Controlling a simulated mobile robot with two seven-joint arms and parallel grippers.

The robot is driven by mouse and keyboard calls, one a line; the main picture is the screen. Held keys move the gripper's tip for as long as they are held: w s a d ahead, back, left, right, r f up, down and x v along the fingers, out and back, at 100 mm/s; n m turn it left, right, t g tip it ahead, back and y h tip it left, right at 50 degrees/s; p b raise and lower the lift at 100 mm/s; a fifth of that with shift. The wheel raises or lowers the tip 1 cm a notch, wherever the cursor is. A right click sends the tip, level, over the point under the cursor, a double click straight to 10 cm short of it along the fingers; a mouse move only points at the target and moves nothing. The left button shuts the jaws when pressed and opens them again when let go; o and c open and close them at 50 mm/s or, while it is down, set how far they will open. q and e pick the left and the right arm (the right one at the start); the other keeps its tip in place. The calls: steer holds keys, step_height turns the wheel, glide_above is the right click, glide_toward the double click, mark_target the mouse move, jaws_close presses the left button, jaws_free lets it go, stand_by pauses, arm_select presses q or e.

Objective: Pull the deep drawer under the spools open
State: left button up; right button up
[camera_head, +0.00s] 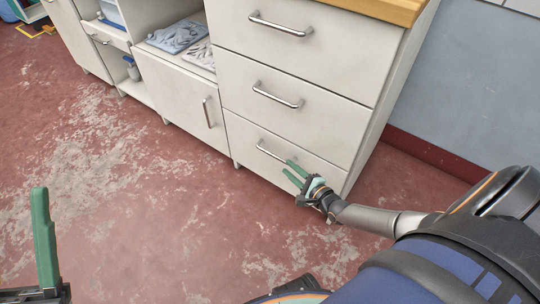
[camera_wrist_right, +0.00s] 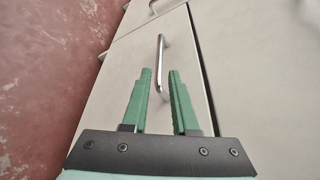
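A white drawer unit shows three stacked drawers, all closed. The lowest drawer (camera_head: 250,140) has a metal bar handle (camera_head: 268,151). My right gripper (camera_head: 288,168) is at the right end of this handle, with its green fingers spread apart. In the right wrist view the handle (camera_wrist_right: 161,60) lies between the two fingertips in the picture, running lengthwise between them. Whether the fingers touch it cannot be told. My left gripper (camera_head: 44,240) is at the lower left over the floor, far from the drawers. Only one finger clearly shows. No spools are in view.
The middle drawer (camera_head: 300,92) and top drawer (camera_head: 335,45) have similar handles. A cabinet door (camera_head: 180,105) and open shelves adjoin on the left. The worn red floor (camera_head: 130,210) in front is clear. A grey wall (camera_head: 470,90) stands at the right.

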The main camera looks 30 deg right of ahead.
mark_target(276, 157)
steer(key=b+x, duration=0.3)
steer(key=x, duration=0.5)
steer(key=shift+f+b, duration=0.25)
steer(key=shift+b, duration=0.1)
steer(key=shift+w+a, duration=0.1)
steer(key=shift+w, duration=0.65)
jaws_close()
